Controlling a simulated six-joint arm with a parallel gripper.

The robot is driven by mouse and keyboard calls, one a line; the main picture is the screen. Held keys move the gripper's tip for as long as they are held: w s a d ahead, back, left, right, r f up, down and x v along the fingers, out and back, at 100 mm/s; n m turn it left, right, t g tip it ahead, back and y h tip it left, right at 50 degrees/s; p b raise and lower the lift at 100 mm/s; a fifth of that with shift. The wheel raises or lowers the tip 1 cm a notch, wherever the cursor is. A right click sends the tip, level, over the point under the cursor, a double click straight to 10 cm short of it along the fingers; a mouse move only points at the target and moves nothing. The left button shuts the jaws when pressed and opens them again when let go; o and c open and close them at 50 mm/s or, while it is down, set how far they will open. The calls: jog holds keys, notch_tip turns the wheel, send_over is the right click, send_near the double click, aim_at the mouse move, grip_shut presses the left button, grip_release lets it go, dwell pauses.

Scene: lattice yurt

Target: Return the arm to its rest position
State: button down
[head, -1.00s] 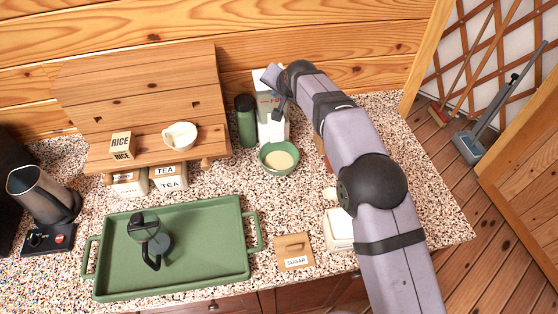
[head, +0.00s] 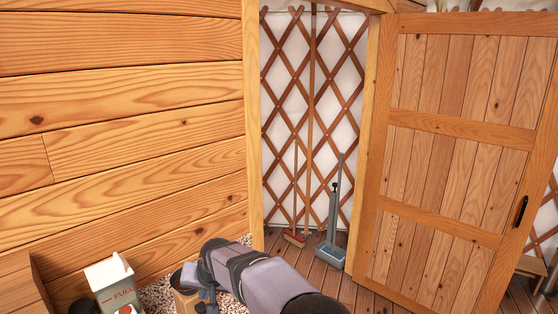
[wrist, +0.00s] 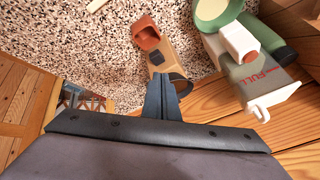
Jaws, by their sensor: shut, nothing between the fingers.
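My gripper (wrist: 162,98) shows in the wrist view with its dark fingers together and nothing between them. It is over the speckled counter (wrist: 75,38), close in the picture to a tan block-like object (wrist: 160,58) with an orange cup-shaped end. I cannot tell whether they touch. In the head view my grey arm reaches in from the bottom edge, and its far end is right of the white carton (head: 115,285). The fingertips are not clear in that view.
The carton marked FUEL (wrist: 262,80), a green bowl (wrist: 215,12) and a dark green canister (wrist: 278,45) are at the wrist view's right. A plank wall (head: 120,120) rises behind the counter. A broom (head: 294,238), dustpan (head: 330,255) and wooden door (head: 450,150) stand beyond.

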jog(key=s+d+f+g+h+b, duration=0.15)
jog(key=s+d, duration=0.25)
jog(key=d, duration=0.4)
jog(key=s+d+f+h+b, duration=0.1)
jog(key=s+d+f, duration=0.25)
jog(key=d, duration=0.45)
jog(key=s+d+f+g+h+b, duration=0.1)
jog(key=s+d+f, duration=0.1)
jog(key=s+d, duration=0.5)
jog(key=s+d+f+g+b, duration=0.1)
jog(key=s+d+f, duration=0.2)
jog(key=s+d, duration=0.3)
jog(key=s+d+f+g+b, duration=0.1)
jog(key=s+d+f, duration=0.2)
jog(key=s+d, duration=0.3)
jog(key=s, duration=0.4)
jog(key=shift+m+g, duration=0.35)
jog(key=shift+m, duration=0.05)
jog(key=shift+w+a+r, duration=0.1)
jog(key=shift+w, duration=0.05)
